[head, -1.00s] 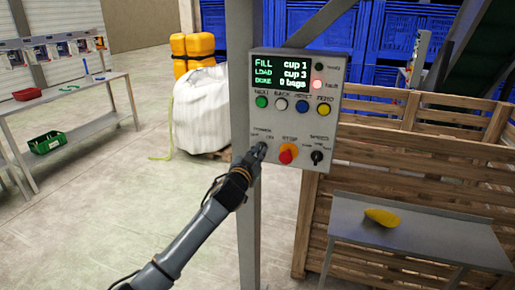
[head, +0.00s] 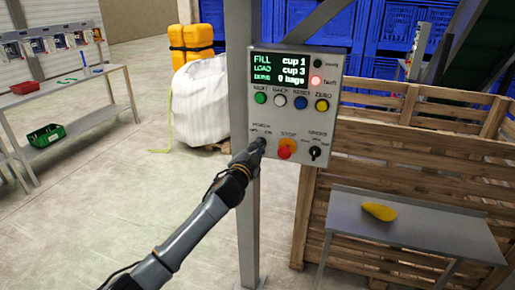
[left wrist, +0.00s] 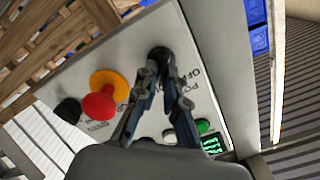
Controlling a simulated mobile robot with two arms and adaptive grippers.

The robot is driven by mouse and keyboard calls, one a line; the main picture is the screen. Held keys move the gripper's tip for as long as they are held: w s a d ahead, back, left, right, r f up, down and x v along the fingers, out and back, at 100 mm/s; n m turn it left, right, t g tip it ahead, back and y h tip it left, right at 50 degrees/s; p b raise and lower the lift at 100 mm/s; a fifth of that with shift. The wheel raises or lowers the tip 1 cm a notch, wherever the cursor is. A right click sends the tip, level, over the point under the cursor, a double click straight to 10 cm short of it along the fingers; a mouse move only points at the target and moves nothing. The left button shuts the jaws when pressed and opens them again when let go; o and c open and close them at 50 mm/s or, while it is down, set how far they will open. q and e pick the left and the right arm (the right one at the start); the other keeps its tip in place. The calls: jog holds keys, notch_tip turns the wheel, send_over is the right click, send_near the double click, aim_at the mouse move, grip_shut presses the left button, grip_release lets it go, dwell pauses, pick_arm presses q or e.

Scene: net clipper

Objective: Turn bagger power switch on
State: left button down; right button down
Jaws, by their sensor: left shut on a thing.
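The bagger control box (head: 292,110) is a grey panel on a post, with a lit screen (head: 280,69) reading FILL cup 1, LOAD cup 3 and 0 bags. The power switch sits at its lower left, mostly hidden by my left gripper (head: 258,148) in the head view. In the left wrist view the black power switch knob (left wrist: 160,54) is between the fingertips of my left gripper (left wrist: 163,66), by the POWER OFF lettering. The gripper is shut on the knob. My right gripper is not in view.
A red stop button (head: 285,152) and a black speed selector (head: 315,152) are close to the right of the switch. A wooden crate (head: 400,165) and a grey table (head: 345,218) with a yellow object stand to the right.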

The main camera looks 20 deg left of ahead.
pick_arm(q)
jog(key=shift+f, duration=0.1)
jog(key=c, duration=1.4)
grip_release()
jog(key=s, duration=1.2)
jog(key=shift+a, duration=0.2)
